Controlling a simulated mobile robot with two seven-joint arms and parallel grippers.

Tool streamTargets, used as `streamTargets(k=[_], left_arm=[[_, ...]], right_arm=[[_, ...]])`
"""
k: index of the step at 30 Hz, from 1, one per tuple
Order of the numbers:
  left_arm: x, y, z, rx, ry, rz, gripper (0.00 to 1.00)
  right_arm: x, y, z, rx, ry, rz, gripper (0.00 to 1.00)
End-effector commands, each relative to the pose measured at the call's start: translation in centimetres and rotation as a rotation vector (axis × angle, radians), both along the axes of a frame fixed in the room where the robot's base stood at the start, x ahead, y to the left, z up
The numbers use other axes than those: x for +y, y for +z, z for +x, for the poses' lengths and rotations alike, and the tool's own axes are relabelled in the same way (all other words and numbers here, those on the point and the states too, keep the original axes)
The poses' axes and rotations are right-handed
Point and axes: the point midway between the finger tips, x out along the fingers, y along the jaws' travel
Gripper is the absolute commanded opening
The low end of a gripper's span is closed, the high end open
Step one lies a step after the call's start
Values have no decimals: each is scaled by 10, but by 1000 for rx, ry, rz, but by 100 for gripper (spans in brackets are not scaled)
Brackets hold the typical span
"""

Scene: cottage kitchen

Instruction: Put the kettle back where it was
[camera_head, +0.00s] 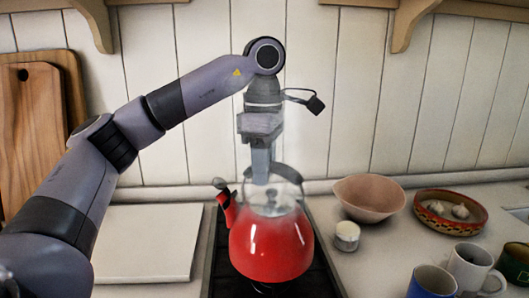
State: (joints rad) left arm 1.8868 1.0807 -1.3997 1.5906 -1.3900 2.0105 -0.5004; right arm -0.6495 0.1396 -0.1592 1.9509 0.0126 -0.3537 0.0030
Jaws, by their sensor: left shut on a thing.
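A red kettle (272,248) with a spout on its left and a dark arched handle stands upright at the black stove top (225,287). I cannot tell whether its base touches the stove. My left gripper (261,180) points straight down from above and is shut on the kettle's handle. The fingertips are partly blurred against the handle and lid. My right gripper is not in the view.
Right of the kettle are a small white candle (346,236), a pinkish bowl (369,198), a patterned dish (450,212) and several mugs (470,266). A pale board (146,243) lies left. Wooden cutting boards (32,135) lean at the wall.

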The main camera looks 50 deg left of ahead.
Motion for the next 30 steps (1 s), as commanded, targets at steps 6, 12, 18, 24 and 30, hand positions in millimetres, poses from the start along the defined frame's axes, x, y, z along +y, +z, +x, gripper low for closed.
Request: streamTargets(k=[6,12,18,24,30], left_arm=[[0,-18,0,-10,0,-3,0],[0,-29,0,-7,0,-3,0],[0,-53,0,-7,1,-2,0],[0,-55,0,-10,-1,-2,0],[0,-58,0,-10,-1,-3,0]], right_arm=[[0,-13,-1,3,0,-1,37],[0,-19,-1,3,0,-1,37],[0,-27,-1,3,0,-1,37],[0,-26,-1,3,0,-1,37],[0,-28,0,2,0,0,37]])
